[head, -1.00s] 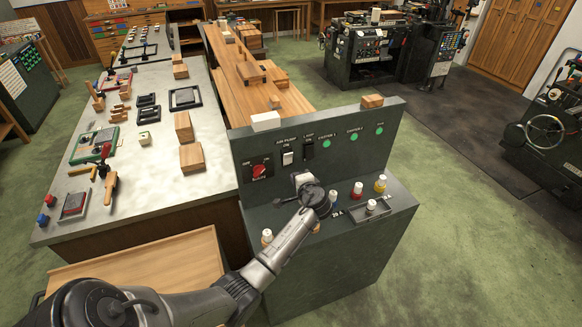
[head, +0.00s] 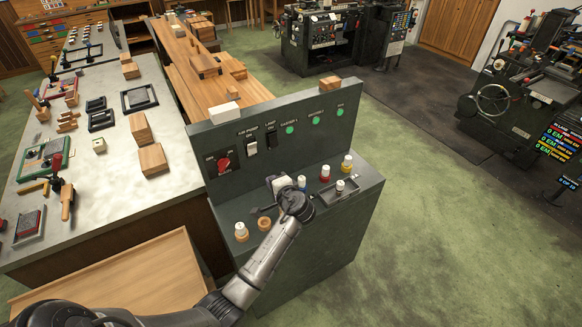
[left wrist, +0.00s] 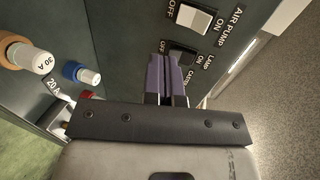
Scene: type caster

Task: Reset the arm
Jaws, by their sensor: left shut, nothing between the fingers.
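My left gripper (head: 278,184) is in front of the dark green control panel (head: 330,130), above its lower shelf. In the left wrist view its purple fingers (left wrist: 172,76) are shut together with nothing between them. They point at the panel just below the lamp switch (left wrist: 182,52); I cannot tell whether they touch it. The white air pump switch (left wrist: 195,18) is beyond them. My right gripper is not in view.
Capped fuses, including a red one (head: 325,173) and a yellow one (head: 347,163), stand on the shelf beside a small tray (head: 335,194). Green floor is open at right.

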